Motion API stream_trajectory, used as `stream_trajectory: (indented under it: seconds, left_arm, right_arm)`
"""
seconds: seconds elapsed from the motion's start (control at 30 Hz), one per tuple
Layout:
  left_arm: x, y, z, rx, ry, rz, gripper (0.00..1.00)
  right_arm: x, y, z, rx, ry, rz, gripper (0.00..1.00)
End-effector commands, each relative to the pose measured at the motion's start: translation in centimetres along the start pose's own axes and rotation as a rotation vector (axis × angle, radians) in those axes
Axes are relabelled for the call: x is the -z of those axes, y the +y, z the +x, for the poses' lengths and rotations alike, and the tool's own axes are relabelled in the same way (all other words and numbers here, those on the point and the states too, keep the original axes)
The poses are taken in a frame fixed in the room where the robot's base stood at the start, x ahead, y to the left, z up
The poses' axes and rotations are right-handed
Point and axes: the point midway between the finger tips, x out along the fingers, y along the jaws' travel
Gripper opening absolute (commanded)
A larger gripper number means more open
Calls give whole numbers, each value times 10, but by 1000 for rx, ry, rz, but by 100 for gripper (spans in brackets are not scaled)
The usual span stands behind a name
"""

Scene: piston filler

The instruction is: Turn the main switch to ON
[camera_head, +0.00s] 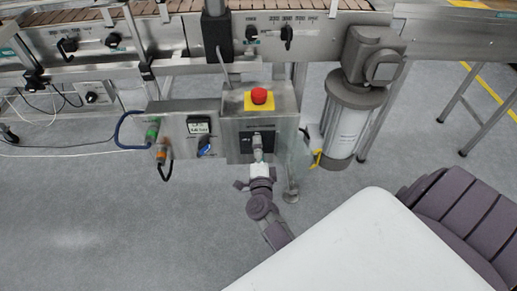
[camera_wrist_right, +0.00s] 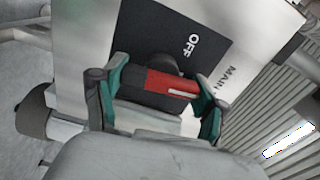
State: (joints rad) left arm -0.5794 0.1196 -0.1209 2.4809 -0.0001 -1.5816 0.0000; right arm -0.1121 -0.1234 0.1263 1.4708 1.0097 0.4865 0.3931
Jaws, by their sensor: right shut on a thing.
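The white mark lies toward the right end of the handle there. My right gripper (camera_wrist_right: 155,98) has its green-padded fingers on either side of the handle and is shut on it. In the head view my right gripper (camera_head: 258,155) reaches the front of the steel control box (camera_head: 230,128) and hides most of the switch. An ON label is not legible. My left gripper is not in view.
A red emergency-stop button (camera_head: 259,96) on a yellow base sits on top of the box. A motor cylinder (camera_head: 348,120) hangs to the right, under the conveyor (camera_head: 180,40).

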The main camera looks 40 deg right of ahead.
Motion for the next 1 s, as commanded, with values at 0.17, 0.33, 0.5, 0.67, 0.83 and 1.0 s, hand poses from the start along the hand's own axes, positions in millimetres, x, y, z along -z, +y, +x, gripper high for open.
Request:
stream_trajectory:
  seconds: [0.17, 0.33, 0.5, 0.67, 0.83, 1.0]
  left_arm:
    - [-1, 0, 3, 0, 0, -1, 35]
    - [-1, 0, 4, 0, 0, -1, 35]
    - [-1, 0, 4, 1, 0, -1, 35]
    - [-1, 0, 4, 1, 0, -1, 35]
    - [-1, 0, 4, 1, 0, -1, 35]
    - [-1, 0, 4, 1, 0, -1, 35]
  right_arm:
    - [1, 1, 0, 0, 2, 74, 37]
    - [1, 1, 0, -1, 2, 111, 37]
    - [1, 1, 0, -1, 2, 124, 37]
    - [1, 1, 0, -1, 1, 126, 37]
    - [0, 1, 0, -1, 2, 127, 74]
    - [0, 1, 0, -1, 1, 125, 98]
